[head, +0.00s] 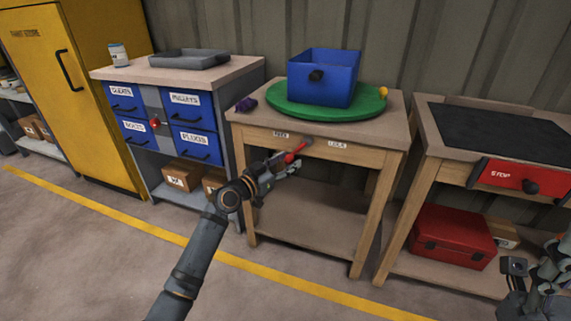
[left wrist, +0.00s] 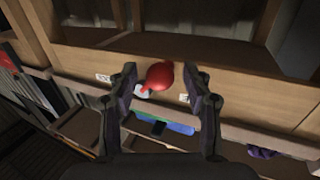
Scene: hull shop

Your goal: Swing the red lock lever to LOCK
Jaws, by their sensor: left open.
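The red lock lever (head: 293,153) is on the front apron of the middle wooden table. It slants down and left from its pivot, below the FREE label (head: 281,136) and to the left of the LOCK label (head: 337,145). My left gripper (head: 287,168) is open at the lever's red end. In the left wrist view, the round red end (left wrist: 160,75) shows between the two spread fingers; I cannot tell whether they touch it. My right gripper (head: 540,290) is at the lower right edge, partly cut off, its jaws unclear.
A green turntable (head: 280,107) with a blue bin (head: 335,85) sits on the tabletop, beside a purple item (head: 246,104). A drawer bench (head: 230,88) stands left and a bench with a red STOP panel (head: 508,175) right. The table's lower shelf (head: 300,212) is bare.

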